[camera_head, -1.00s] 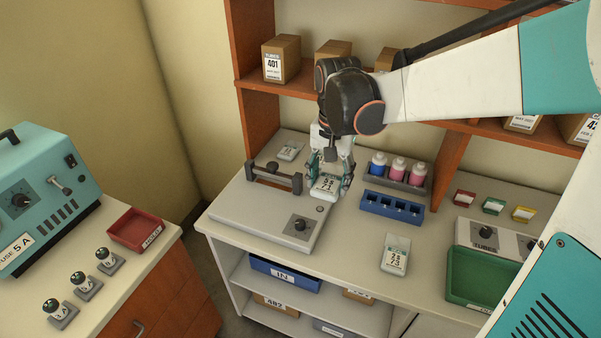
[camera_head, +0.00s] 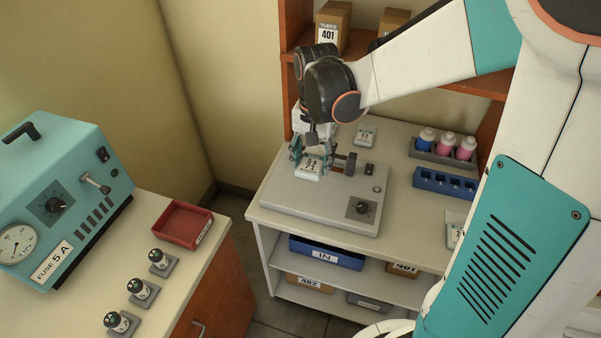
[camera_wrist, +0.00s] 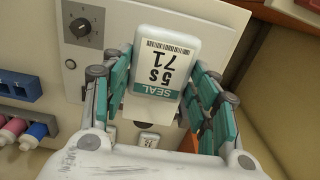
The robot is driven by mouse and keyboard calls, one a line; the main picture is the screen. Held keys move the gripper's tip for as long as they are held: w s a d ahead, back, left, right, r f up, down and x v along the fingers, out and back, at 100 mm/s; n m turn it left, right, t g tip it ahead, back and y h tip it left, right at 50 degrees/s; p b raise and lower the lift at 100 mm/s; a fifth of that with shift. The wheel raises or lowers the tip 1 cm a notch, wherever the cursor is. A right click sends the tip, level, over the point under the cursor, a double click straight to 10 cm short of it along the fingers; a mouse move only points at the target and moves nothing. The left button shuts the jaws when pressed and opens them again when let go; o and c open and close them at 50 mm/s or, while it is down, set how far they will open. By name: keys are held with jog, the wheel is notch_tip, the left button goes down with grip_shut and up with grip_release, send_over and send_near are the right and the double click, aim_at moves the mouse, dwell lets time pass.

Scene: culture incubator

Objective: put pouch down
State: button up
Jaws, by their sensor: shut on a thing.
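The pouch (camera_head: 310,168) is a small white packet with a printed label and a teal band. In the wrist view the pouch (camera_wrist: 163,62) sits between the teal fingers, its label reading "SEAL 5s 71" upside down. My gripper (camera_head: 311,160) is shut on it, over the left part of the flat grey sealer (camera_head: 300,208), beside its dark bar (camera_head: 345,163). I cannot tell whether the pouch touches the sealer's top. The sealer's dial (camera_head: 362,208) is at its front right, and the dial also shows in the wrist view (camera_wrist: 82,28).
Another pouch (camera_head: 365,134) lies behind the sealer. A bottle rack (camera_head: 430,155) and a blue rack (camera_head: 432,183) stand to the right. Another white packet (camera_head: 454,232) is partly hidden by my body. A red tray (camera_head: 181,224) is on the left bench.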

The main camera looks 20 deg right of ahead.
aim_at(311, 198)
notch_tip(311, 198, down, 13)
jog(key=b, duration=0.3)
jog(key=shift+r+b, duration=0.2)
jog(key=shift+b, duration=0.15)
jog(key=shift+f, duration=0.25)
jog(key=o, duration=1)
jog(key=shift+r, duration=0.1)
jog(key=shift+o, duration=0.3)
jog(key=shift+r, duration=0.1)
